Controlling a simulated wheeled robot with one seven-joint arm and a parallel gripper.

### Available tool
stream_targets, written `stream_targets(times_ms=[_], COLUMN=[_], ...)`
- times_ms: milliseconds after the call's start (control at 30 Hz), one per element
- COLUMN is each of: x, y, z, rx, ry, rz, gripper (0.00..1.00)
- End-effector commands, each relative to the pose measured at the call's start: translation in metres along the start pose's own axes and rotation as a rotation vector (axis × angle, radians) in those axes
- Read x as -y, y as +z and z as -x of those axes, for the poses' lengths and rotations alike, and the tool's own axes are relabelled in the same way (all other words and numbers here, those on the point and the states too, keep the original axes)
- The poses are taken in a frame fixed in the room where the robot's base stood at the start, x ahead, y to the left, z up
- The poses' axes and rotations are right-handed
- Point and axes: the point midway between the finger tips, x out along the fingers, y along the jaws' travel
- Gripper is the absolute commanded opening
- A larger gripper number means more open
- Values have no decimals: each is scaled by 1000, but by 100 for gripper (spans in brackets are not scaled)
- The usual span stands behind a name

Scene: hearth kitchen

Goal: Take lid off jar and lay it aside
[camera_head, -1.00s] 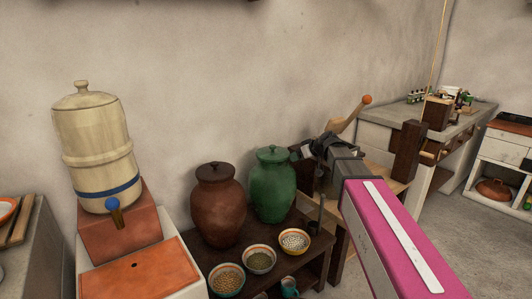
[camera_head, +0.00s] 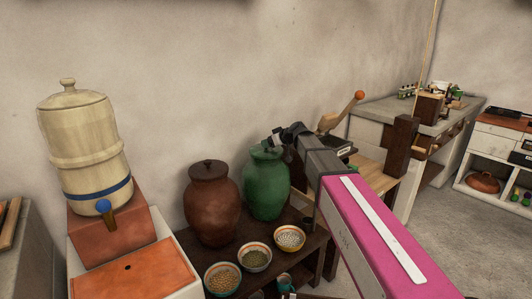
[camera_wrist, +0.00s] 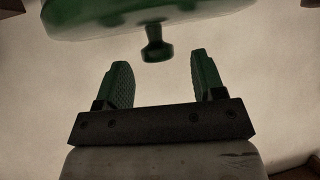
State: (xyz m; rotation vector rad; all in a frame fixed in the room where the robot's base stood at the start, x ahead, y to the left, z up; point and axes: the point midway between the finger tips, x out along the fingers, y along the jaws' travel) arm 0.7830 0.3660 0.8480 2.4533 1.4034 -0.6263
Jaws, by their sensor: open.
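A green lidded jar (camera_head: 265,192) stands upright on the low dark shelf by the wall. Its green lid (camera_wrist: 150,20) with a small knob (camera_wrist: 154,47) fills the top of the wrist view; the lid sits on the jar. My gripper (camera_wrist: 163,72) is open and empty, its fingers spread to either side of the knob's line, with the knob just beyond the tips. In the head view my gripper (camera_head: 275,139) is at the lid's right side and hides part of it. A brown lidded jar (camera_head: 211,210) stands to the left.
Three bowls of grains or seeds stand in front of the jars, one of them a patterned bowl (camera_head: 255,257). A cream water dispenser (camera_head: 85,140) stands at left. A wooden bench with an orange-knobbed lever (camera_head: 340,112) is behind my arm.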

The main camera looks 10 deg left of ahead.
Motion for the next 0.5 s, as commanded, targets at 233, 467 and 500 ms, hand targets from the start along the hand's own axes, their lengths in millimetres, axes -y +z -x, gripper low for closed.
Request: stream_targets(times_ms=[233, 467, 500], x=[-2, -1, -1], y=[0, 1, 1], z=[-32, -32, -32], rx=[0, 0, 0], ry=[0, 0, 0], rz=[0, 0, 0], gripper=[63, 59, 46])
